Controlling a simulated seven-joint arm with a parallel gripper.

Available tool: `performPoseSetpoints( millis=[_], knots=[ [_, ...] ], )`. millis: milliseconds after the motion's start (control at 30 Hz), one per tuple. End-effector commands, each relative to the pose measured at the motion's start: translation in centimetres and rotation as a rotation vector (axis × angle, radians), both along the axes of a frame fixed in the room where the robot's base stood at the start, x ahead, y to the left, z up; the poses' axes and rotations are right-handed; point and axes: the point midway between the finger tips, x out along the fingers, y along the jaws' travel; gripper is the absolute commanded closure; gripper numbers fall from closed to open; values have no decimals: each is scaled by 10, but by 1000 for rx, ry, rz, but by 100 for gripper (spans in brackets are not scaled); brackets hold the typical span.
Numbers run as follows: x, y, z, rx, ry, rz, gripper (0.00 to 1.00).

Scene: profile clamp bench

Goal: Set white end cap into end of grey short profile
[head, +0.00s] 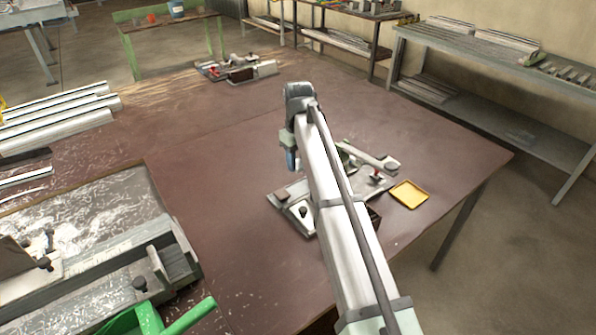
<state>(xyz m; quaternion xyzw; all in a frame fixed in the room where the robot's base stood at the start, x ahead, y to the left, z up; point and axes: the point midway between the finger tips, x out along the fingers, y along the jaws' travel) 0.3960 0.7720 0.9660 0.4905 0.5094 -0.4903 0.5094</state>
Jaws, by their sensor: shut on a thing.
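The clamp fixture (294,205) lies on the brown table, partly behind my arm. A light grey bar (365,154) lies across its far right part, and it may be the grey short profile. A small red knob (377,174) shows beside it. My arm reaches over the fixture and bends down at its far end. My gripper's fingers are hidden behind my own arm, so what they hold cannot be seen. I cannot make out the white end cap.
A yellow tray (409,194) lies right of the fixture near the table's edge. A second fixture (237,69) stands at the far edge. Long light profiles (60,118) lie at left. A large metal machine bed (95,270) fills the lower left. The table (205,150) is clear between them.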

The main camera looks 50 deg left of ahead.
Motion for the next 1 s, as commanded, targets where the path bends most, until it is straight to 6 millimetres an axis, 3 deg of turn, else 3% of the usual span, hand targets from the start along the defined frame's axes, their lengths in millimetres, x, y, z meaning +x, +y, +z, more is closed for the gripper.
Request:
performPoseSetpoints(
  millis=[267, 667, 1000],
  knots=[
    [2, -19, 21, 0, 0, -7, 88],
    [12, -100, 36, 0, 0, -36, 88],
    [13, -106, 29, 0, 0, -38, 88]
  ],
)
